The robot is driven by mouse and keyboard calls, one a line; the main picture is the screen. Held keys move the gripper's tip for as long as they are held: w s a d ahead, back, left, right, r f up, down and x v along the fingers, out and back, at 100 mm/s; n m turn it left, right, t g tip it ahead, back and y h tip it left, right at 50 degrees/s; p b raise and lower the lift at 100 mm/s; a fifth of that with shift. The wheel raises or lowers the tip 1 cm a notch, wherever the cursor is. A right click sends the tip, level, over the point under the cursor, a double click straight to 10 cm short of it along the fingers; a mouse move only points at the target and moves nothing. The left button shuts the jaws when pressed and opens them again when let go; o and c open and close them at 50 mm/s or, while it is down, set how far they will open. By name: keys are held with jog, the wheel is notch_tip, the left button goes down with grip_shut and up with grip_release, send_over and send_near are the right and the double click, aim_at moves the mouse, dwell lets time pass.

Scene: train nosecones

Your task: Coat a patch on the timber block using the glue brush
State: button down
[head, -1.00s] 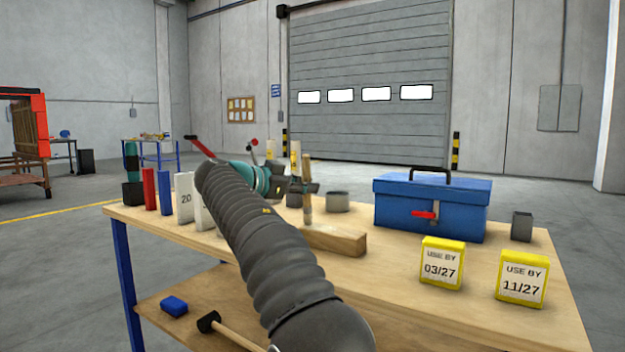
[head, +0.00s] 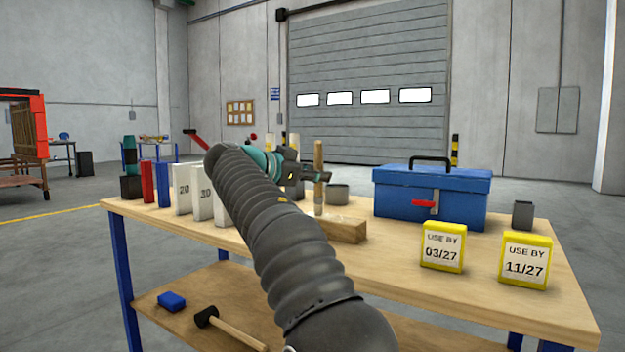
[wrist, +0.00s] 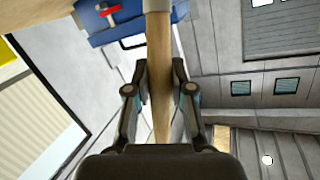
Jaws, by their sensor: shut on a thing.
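My gripper (head: 318,177) is shut on the wooden handle of the glue brush (head: 318,155), which stands about upright. In the wrist view the handle (wrist: 159,60) runs between the two fingers of my gripper (wrist: 160,80). The timber block (head: 346,229) lies on the workbench, and the brush's lower end is at its top face near the left part. A pale patch shows on the block's top around the brush. The bristles are too small to tell, and I cannot tell how firmly they touch. My arm hides part of the block's left side.
A blue toolbox (head: 430,200) stands right of the block, with a grey pot (head: 337,194) behind the block. Two yellow date boxes (head: 443,246) stand at the front right. Several upright blocks (head: 182,188) line the left. The bench (head: 390,265) is clear in front.

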jog(key=s+d+b, duration=0.6)
jog(key=d+b, duration=0.2)
jog(key=b, duration=0.1)
jog(key=shift+s+d, duration=0.15)
jog(key=shift+d, duration=0.2)
dwell(0.8)
notch_tip(320, 180, up, 6)
jog(key=p, duration=0.5)
jog(key=shift+p, duration=0.3)
jog(key=shift+r, duration=0.1)
jog(key=shift+r+p, duration=1.4)
jog(key=shift+r, duration=0.1)
